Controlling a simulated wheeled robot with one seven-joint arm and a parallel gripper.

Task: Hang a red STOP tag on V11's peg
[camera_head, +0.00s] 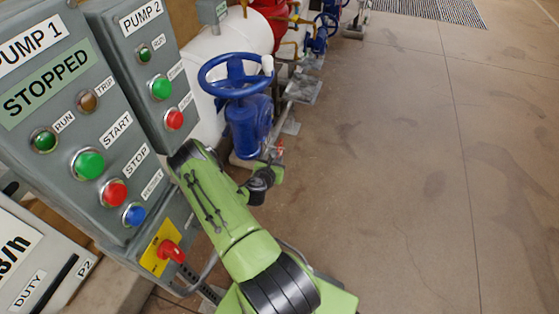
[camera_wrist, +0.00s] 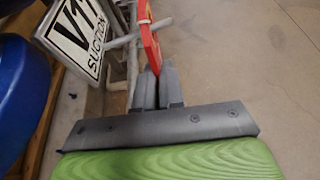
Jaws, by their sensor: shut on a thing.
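My gripper (camera_wrist: 157,88) is shut on a red tag (camera_wrist: 149,38), seen nearly edge-on in the wrist view. A white sign reading V11 SUCTION (camera_wrist: 80,33) stands just left of the tag. A pale grey rod (camera_wrist: 122,42), which looks like the peg, runs from beside the sign across to the tag. I cannot tell whether the tag's hole is around the rod or only beside it. In the head view my gripper (camera_head: 274,163) is low beside the blue valve (camera_head: 246,122), and a small bit of red shows at its tip.
The Pump 1 panel (camera_head: 110,125), marked STOPPED, and the Pump 2 panel (camera_head: 150,60) stand at the left. A red plug on a yellow plate (camera_head: 155,245) is below them. White tanks and pipes line the back. The floor (camera_head: 420,160) at right is clear.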

